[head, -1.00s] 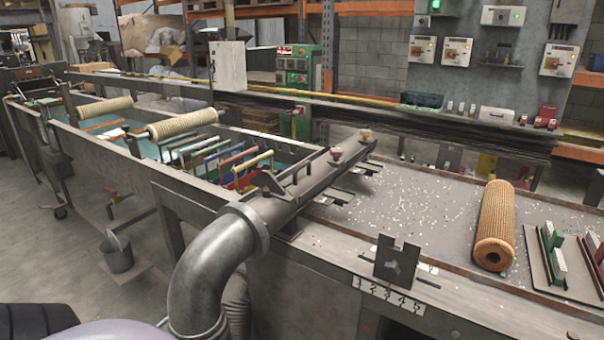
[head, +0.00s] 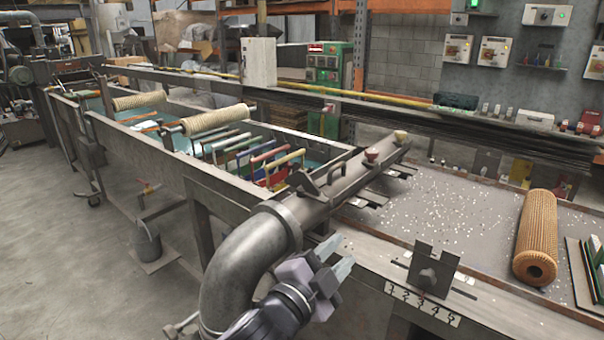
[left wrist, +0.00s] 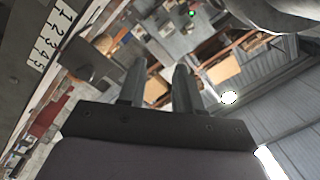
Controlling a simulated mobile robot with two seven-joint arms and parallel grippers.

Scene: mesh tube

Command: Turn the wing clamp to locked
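A dark upright plate (head: 446,264) with a notched top stands on the front rail beside a number strip (head: 424,305). A dark knob-like part (head: 427,278) on its front face looks like the wing clamp; its wings and angle are too small to tell. My left gripper (head: 336,257) is left of the plate, apart from it and above the rail by the grey pipe. Its two fingers are parted with nothing between them, as the left wrist view (left wrist: 159,82) also shows. That view has the number strip (left wrist: 49,38) and the plate (left wrist: 92,64) at upper left. My right gripper is not in view.
A large grey elbow pipe (head: 247,258) rises beside my left arm. A ribbed orange-brown tube (head: 537,235) lies on the speckled table (head: 450,215) right of the plate. Coloured frames (head: 262,165) hang in the tank behind. The rail between gripper and plate is clear.

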